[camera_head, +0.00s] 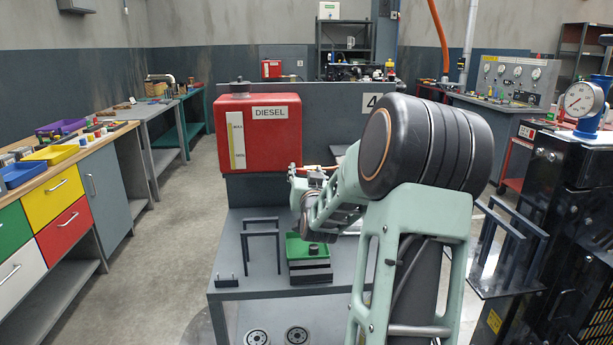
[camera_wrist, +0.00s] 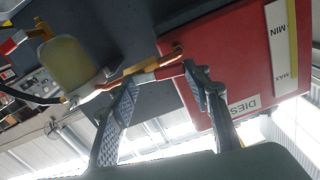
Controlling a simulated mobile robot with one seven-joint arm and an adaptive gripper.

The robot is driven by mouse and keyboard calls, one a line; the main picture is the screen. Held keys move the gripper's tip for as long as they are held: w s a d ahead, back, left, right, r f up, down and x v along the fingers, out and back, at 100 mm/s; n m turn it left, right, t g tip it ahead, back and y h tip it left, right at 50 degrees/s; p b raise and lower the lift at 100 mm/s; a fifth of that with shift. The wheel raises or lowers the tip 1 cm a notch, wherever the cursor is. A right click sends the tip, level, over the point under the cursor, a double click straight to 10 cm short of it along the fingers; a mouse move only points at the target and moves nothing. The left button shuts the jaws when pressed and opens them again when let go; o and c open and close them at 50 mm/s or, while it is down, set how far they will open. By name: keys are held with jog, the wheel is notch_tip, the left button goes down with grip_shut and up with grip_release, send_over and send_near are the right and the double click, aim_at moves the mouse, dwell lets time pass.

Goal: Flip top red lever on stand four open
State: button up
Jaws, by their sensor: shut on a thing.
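Stand four (camera_head: 335,112) is a dark grey panel with a "4" plate, and it carries a red DIESEL tank (camera_head: 270,150). The tank also shows tilted in the wrist view (camera_wrist: 220,75). My gripper (camera_head: 312,172) is at the tank's right side, close to the panel. In the wrist view my gripper's two fingers (camera_wrist: 160,74) are on either side of an orange-red bar, which appears to be the top red lever (camera_wrist: 157,69). The jaws are closed on it. A copper-coloured pipe runs beside it, and their exact joint is unclear.
A cloudy filter bowl (camera_wrist: 65,68) and another red handle (camera_wrist: 40,29) are left of the fingers in the wrist view. Below the tank, the stand's bench holds a green tray (camera_head: 300,246) and dark frames. A workbench (camera_head: 65,165) stands left; floor between is clear.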

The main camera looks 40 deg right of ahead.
jog(key=shift+a+f+n+b, duration=0.1)
jog(key=shift+f+n+b, duration=0.45)
jog(key=shift+b, duration=0.35)
jog(key=shift+r+n+b, duration=0.25)
jog(key=shift+n+b, duration=0.2)
jog(key=o, duration=1.2)
jog(key=shift+c, duration=0.2)
jog(key=v, duration=1.2)
